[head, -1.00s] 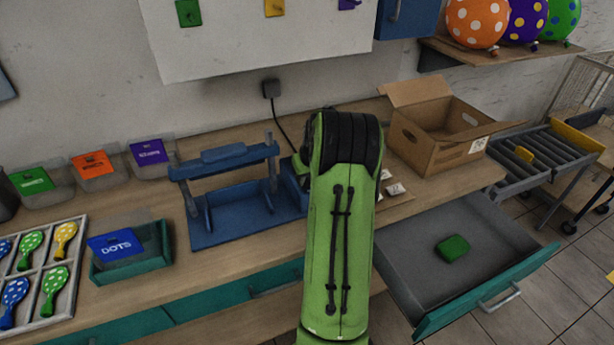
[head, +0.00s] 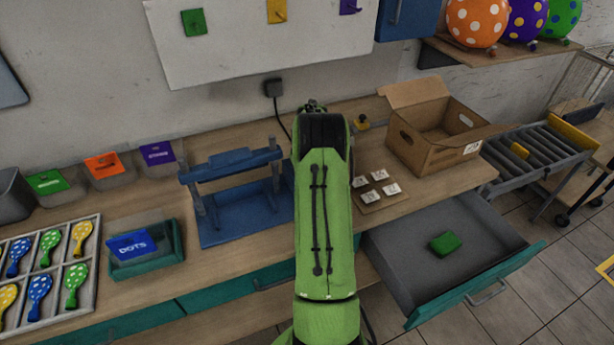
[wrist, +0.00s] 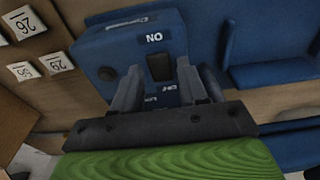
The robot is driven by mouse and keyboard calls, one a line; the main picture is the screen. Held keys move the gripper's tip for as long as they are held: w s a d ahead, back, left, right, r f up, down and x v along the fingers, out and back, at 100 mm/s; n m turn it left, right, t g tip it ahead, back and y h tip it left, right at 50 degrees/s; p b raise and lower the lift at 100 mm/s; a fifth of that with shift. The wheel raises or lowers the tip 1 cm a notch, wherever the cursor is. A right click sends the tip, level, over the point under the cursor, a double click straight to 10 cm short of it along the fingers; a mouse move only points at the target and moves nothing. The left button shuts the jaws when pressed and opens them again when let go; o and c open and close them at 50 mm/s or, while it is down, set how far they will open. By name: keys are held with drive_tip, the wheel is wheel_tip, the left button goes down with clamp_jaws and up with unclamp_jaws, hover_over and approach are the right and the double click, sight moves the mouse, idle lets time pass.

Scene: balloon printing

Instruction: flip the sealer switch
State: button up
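The blue sealer (head: 240,205) stands on the bench left of my arm in the head view. A dark round knob (wrist: 107,73) is left of the switch. My gripper (wrist: 157,72) is open, its two grey fingers apart on either side of the switch's near end. I cannot tell whether they touch the box. In the head view my arm hides the gripper and the switch.
Numbered white tiles (head: 377,176) lie on a board right of my arm. An open cardboard box (head: 425,150) stands beyond them. An open drawer (head: 400,255) holding a green block (head: 446,244) juts out at the front right. A teal DOTS bin (head: 160,262) is left of the sealer.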

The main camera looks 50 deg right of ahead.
drive_tip(key=shift+o, duration=0.7)
wheel_tip(320, 180, up, 16)
drive_tip(key=s+p, duration=0.1)
drive_tip(key=shift+s+a+f, duration=0.15)
drive_tip(key=shift+a, duration=0.25)
